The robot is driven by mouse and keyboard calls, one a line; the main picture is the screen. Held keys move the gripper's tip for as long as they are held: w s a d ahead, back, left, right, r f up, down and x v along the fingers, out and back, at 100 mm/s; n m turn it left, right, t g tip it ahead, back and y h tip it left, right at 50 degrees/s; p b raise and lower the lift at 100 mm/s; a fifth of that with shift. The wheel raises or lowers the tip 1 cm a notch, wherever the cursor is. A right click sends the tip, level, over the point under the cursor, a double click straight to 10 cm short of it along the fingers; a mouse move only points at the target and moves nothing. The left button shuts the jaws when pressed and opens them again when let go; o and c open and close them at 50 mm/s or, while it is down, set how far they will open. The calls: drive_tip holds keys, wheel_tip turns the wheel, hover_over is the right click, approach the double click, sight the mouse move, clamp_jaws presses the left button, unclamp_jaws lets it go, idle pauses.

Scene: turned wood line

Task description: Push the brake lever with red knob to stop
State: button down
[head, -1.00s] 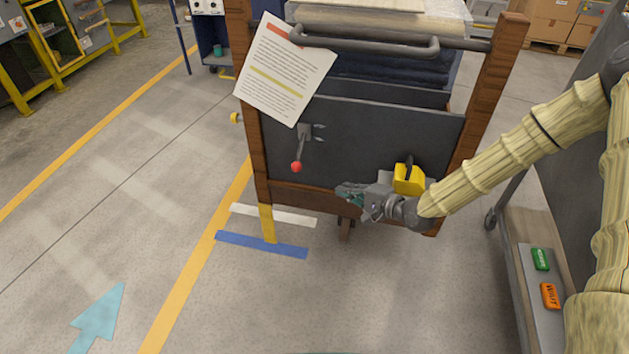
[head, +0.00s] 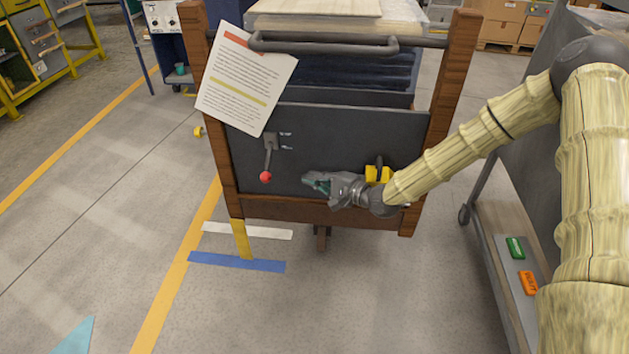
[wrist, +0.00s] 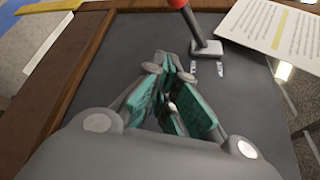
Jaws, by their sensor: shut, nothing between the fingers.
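The brake lever (head: 267,157) hangs down from a grey bracket on the dark end panel of a wooden-framed cart. Its red knob (head: 265,177) is at the lower end. Two small marks beside the bracket are too small to read. My gripper (head: 311,182) is to the right of the knob, at about its height, with a gap between them. Its fingers point left and look shut and empty. In the wrist view, the red knob (wrist: 177,3) is cut by the top edge, beyond the teal-padded fingertips (wrist: 172,98).
A printed sheet (head: 245,80) hangs on the cart's left side above the lever. A grey handle bar (head: 325,46) crosses the top. A yellow block (head: 377,174) is behind my wrist. A side stand with green (head: 515,248) and orange (head: 529,284) pieces is at right. Floor in front is clear.

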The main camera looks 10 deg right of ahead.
sight(268, 164)
drive_tip(key=w+a+b, duration=0.1)
drive_tip(key=w+a, duration=0.2)
drive_tip(key=a, duration=0.5)
drive_tip(key=shift+r, duration=0.1)
idle(0.5)
drive_tip(key=shift+s+a+r+m+p, duration=0.1)
drive_tip(key=shift+s+r+m+p, duration=0.05)
drive_tip(key=shift+m+p, duration=0.2)
